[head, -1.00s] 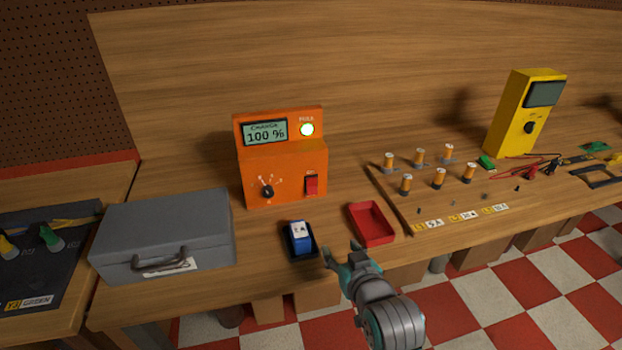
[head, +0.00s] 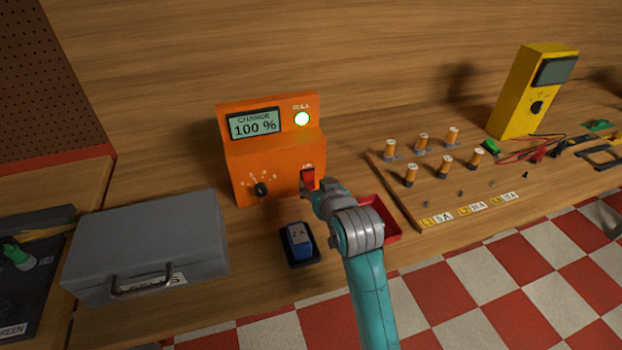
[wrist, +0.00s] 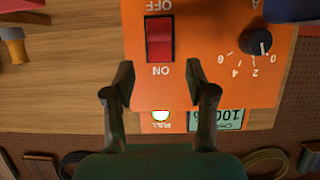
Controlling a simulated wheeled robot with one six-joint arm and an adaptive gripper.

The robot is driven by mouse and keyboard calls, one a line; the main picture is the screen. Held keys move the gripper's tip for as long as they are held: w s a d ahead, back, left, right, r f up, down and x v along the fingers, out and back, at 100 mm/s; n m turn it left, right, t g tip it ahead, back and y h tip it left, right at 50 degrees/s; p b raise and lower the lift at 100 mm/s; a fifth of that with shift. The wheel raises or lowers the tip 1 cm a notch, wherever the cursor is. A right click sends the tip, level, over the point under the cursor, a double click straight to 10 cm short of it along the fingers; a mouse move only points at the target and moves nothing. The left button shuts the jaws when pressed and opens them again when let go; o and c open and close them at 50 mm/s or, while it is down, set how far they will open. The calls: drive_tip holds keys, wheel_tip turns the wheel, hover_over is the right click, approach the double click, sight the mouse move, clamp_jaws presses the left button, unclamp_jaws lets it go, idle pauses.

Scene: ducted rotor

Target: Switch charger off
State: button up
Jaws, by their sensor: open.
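The orange charger (head: 275,163) stands at the back of the bench. Its display (head: 253,123) reads 100 %, and its FULL lamp (head: 302,118) is lit. Its red rocker switch (head: 307,177) is on the lower right front, partly hidden by my gripper (head: 311,194). In the wrist view, upside down, the switch (wrist: 160,39) shows whole between its OFF and ON labels. Which way it is rocked is hard to tell. My gripper (wrist: 160,82) is open and empty, its fingers apart in front of the charger, with the switch beyond the gap. Contact is not visible.
A black dial (head: 260,189) is left of the switch. A blue battery (head: 299,240) sits in a dark holder in front of the charger. A red tray (head: 388,222) is partly behind my arm. A grey case (head: 150,245) stands left; a fuse board (head: 412,207) lies right.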

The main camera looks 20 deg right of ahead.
sight(309, 177)
drive_tip(key=shift+x, duration=2.05)
